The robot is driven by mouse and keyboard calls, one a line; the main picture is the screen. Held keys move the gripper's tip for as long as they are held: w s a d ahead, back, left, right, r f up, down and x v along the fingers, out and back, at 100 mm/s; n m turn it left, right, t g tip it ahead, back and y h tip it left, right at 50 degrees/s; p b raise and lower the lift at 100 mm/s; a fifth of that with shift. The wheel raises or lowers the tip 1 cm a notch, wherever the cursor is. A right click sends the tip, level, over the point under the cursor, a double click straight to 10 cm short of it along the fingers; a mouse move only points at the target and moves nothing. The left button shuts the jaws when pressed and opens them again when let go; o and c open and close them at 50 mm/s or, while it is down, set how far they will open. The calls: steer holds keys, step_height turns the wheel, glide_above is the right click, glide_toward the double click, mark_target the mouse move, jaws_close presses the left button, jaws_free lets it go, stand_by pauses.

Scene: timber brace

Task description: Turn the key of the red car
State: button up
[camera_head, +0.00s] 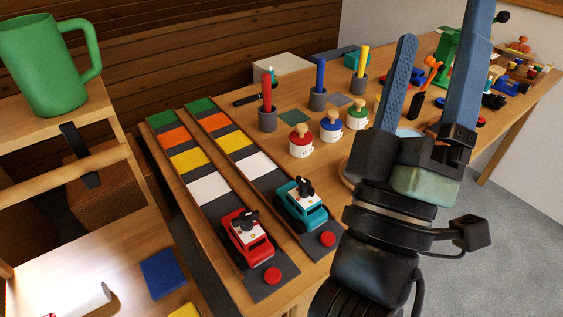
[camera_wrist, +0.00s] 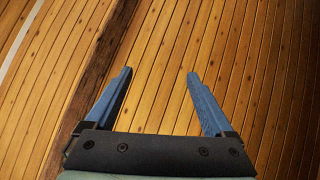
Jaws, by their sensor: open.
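The red car (camera_head: 246,239) stands near the front end of the left track (camera_head: 208,188) in the head view. A dark key (camera_head: 244,222) sits on top of it. A red button (camera_head: 272,275) is on the track in front of the car. My gripper (camera_head: 437,25) is raised at the right of the head view, well apart from the car, with its blue fingers pointing up. In the wrist view my gripper (camera_wrist: 158,82) is open and empty, facing a wooden plank surface. The car does not show in the wrist view.
A teal car (camera_head: 301,206) with a dark key stands on the parallel track just right. Pegs in cups and bottles with coloured tops, such as the red-topped one (camera_head: 301,142), stand behind. A green mug (camera_head: 47,65) is on a shelf at left.

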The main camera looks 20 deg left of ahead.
steer(key=a+f+n+g+y+p, duration=0.1)
steer(key=a+f+n+y+p, duration=0.4)
steer(key=n, duration=0.8)
steer(key=n+g+y+p, duration=0.5)
steer(key=n+g+y, duration=0.6)
steer(key=n, duration=1)
glide_toward(248, 223)
steer(key=shift+g+h, duration=0.4)
steer(key=shift+g, duration=0.2)
steer(key=x, duration=0.3)
steer(key=p+x, duration=0.1)
steer(key=x, duration=0.3)
steer(key=r+x, duration=0.1)
steer(key=x, duration=0.3)
steer(key=shift+w, duration=0.1)
steer(key=c, duration=1.4)
